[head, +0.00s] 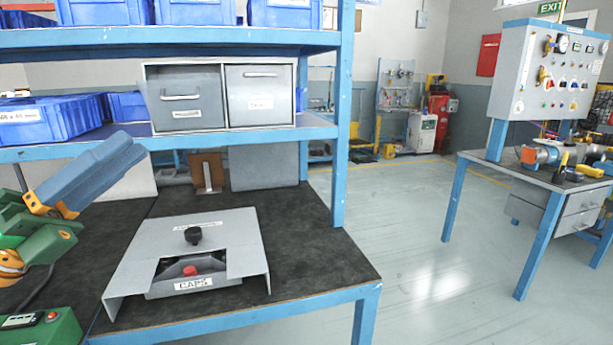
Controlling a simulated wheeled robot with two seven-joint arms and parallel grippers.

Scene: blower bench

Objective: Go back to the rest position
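My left gripper (135,147) comes in at the left edge of the head view, above the bench. It shows as a blue-grey slanted shape pointing up and right, with green and orange parts behind it. I see no object at its tip, and I cannot tell whether its fingers are apart or together. My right gripper is out of view. On the dark bench top (310,265) stands a grey sheet-metal cover (135,260) with a black knob (193,235). In its cut-out sits a container labelled CAPS (194,284) with a red piece (190,270).
A green box (45,332) with a red button stands at the bottom left. A blue shelf (240,137) above the bench carries two grey drawers (185,98) and blue bins (45,122). Clear floor separates the bench from a second table (540,178) with a control panel.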

